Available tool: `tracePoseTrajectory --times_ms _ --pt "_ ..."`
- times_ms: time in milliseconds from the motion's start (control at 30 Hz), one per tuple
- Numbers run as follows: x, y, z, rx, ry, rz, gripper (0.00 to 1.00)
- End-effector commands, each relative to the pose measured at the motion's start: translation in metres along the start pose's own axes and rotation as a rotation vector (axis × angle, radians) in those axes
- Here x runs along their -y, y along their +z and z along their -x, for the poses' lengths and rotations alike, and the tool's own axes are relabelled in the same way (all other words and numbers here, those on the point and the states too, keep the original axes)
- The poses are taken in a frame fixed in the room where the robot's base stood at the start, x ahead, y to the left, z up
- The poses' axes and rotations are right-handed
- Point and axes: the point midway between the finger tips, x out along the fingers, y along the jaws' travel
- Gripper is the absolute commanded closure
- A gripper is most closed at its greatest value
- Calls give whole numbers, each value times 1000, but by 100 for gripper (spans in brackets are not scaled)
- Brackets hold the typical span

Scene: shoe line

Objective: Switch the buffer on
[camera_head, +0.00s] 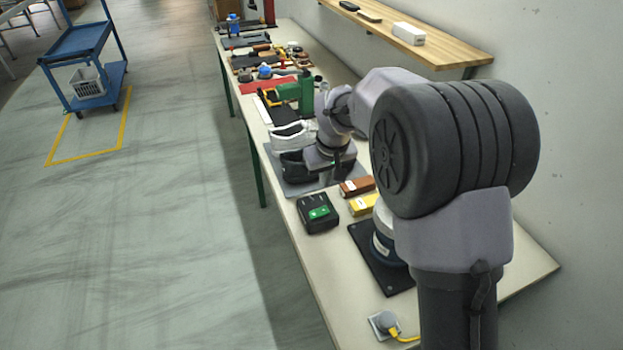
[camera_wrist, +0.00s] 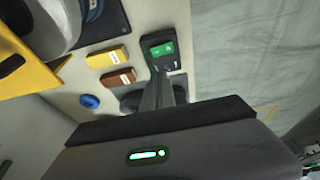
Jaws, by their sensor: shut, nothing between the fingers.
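A black box (camera_head: 318,213) with a green panel on top sits on the bench, in front of the dark mat. It also shows in the wrist view (camera_wrist: 150,42), just beyond my fingertips. A green machine (camera_head: 298,92) stands farther back on the bench. I cannot tell from the pictures which of these is the buffer or its switch. My gripper (camera_wrist: 162,80) is shut and empty, pointing down over the bench. In the head view it (camera_head: 338,174) is behind and right of the black box, near the dark shoe. I cannot tell if the fingertips touch anything.
A brown box (camera_head: 357,187) and a yellow box (camera_head: 362,205) lie right of the black box. A white shoe (camera_head: 290,135) and a dark shoe (camera_head: 296,166) stand by the mat (camera_head: 285,184). A blue round object (camera_wrist: 90,101) shows in the wrist view. Tools crowd the far bench.

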Motion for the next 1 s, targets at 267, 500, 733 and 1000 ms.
tracePoseTrajectory --times_ms 267,500,733,1000 --pt "0 -1 -3 2 0 5 100" --pt "1 1 -29 5 -1 3 100" --pt "1 2 -80 5 -1 3 100" --pt "-2 8 -129 4 -1 1 100"
